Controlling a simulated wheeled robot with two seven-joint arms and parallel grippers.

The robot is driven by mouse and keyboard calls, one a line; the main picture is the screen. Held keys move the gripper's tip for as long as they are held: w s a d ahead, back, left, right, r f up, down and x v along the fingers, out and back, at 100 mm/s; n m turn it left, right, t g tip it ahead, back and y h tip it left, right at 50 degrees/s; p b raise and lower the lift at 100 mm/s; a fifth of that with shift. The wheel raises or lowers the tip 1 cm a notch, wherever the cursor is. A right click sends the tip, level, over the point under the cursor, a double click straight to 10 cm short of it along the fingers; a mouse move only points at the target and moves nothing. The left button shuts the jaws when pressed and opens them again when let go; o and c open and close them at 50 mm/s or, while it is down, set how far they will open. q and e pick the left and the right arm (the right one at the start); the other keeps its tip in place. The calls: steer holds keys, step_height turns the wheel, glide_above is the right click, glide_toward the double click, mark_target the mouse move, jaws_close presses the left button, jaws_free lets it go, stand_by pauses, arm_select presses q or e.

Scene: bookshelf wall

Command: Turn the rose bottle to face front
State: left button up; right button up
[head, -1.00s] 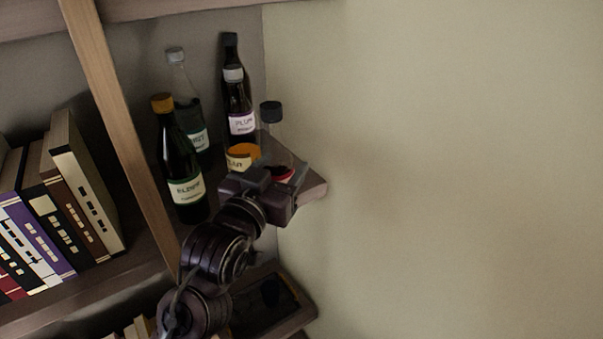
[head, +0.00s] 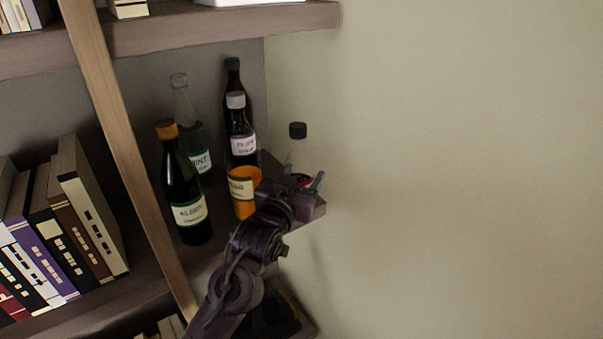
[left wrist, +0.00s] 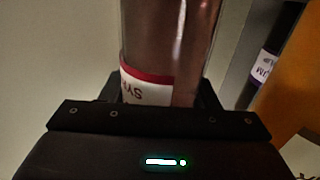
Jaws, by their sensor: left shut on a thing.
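The rose bottle, clear with a dark cap (head: 298,130), stands at the right front end of the shelf in the head view. In the left wrist view its pinkish body (left wrist: 172,40) and a red-edged white label (left wrist: 146,88) show. The label is off to the left side of the body and only partly seen, its text not clearly readable. My left gripper (head: 303,190) is shut around the bottle's lower part. The gripper hides the base, so I cannot tell whether it touches the shelf. My right gripper is out of view.
An orange-filled bottle (head: 244,204) stands close left of my gripper. Behind are a plum bottle (head: 243,145) and another dark bottle (head: 233,70). A dark green bottle (head: 185,190) and a mint bottle (head: 181,95) stand further left. A shelf (head: 200,35) runs above; right is bare wall.

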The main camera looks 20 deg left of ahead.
arm_select(q)
steer(key=shift+f, duration=0.15)
steer(key=o, duration=1)
steer(key=shift+c, duration=0.2)
steer(key=o, duration=0.3)
steer(key=shift+o, duration=0.2)
